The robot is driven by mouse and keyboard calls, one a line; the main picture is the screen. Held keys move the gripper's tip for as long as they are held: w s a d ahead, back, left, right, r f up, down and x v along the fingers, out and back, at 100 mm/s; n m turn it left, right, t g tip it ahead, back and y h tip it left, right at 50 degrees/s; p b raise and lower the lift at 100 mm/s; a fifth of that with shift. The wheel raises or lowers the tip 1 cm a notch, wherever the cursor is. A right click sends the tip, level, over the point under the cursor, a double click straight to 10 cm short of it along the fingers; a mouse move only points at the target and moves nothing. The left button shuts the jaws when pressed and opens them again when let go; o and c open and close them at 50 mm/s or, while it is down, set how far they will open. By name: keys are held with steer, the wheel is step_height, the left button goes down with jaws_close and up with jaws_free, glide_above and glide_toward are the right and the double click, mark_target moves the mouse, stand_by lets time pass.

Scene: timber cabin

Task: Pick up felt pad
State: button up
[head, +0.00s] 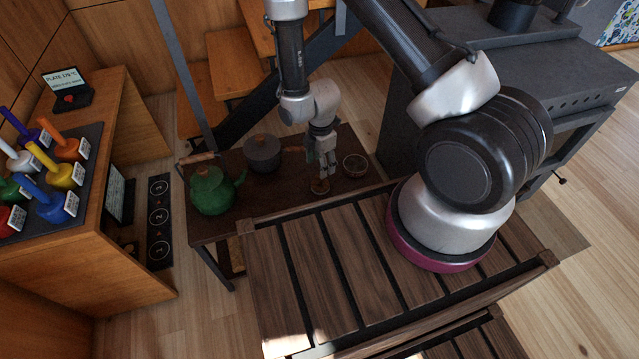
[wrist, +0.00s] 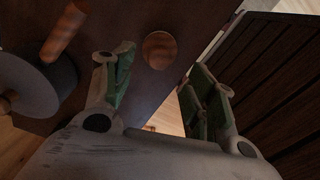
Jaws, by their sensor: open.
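In the wrist view the disc (wrist: 159,49) shows between and beyond my fingertips, lying flat. I cannot tell its material. In the wrist view my gripper (wrist: 160,66) is open with green finger pads, and nothing is between the fingers. The gap to the disc is hard to judge.
A green kettle (head: 212,192) and a dark lidded pot (head: 262,153) stand left of my gripper. A slatted wooden bench (head: 300,262) borders the table's front. A dark stove (head: 500,90) is at right.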

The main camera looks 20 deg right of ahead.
steer(key=shift+f+n, duration=0.3)
steer(key=shift+f, duration=0.2)
step_height(320, 180, down, 7)
steer(key=shift+r, duration=0.1)
steer(key=c, duration=1.1)
steer(key=shift+c, duration=0.2)
steer(key=shift+r, duration=0.1)
step_height(320, 180, up, 10)
steer(key=shift+f, duration=0.1)
